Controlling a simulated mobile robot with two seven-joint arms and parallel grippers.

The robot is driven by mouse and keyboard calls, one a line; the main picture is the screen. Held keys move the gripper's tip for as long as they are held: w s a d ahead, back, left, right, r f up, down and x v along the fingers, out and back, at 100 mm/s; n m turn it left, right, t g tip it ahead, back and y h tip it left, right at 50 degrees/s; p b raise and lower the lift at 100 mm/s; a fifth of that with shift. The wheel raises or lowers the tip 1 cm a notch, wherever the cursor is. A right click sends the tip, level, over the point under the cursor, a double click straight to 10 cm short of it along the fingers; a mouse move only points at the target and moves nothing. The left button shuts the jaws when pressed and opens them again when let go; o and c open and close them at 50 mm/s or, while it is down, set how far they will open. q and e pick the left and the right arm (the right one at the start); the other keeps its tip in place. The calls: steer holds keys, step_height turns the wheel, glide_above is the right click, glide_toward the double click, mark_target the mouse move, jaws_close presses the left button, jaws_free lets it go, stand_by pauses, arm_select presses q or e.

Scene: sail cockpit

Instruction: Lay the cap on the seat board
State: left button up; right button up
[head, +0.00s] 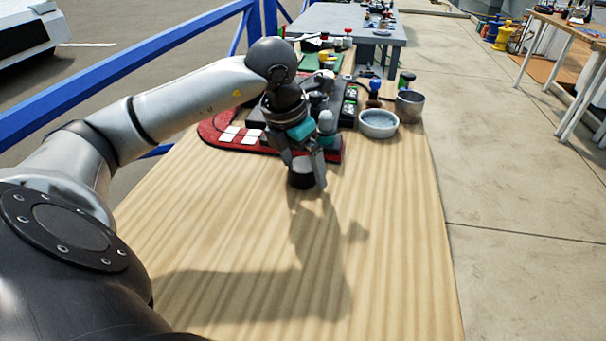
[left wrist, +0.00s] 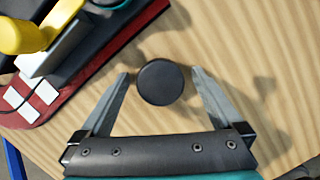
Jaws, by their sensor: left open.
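A dark round cap (head: 301,177) stands on the pale wooden board (head: 230,220), which appears to be the seat board. My left gripper (head: 305,178) points down over the cap, with its fingers around it. In the left wrist view the cap (left wrist: 160,82) is a black disc between the two open fingertips (left wrist: 160,73), with a visible gap on each side. The gripper hides part of the cap in the head view. My right gripper is not in view.
A red tray (head: 215,121) with white squares and dark equipment lies just behind the gripper. A pale blue-grey bowl (head: 378,123) and a metal cup (head: 410,105) stand at the back right. The board's front half is clear. A blue rail (head: 100,85) runs along the left.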

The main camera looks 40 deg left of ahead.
arm_select(q)
steer(key=shift+f, duration=0.15)
steer(key=shift+c, duration=0.2)
steer(key=c, duration=1.5)
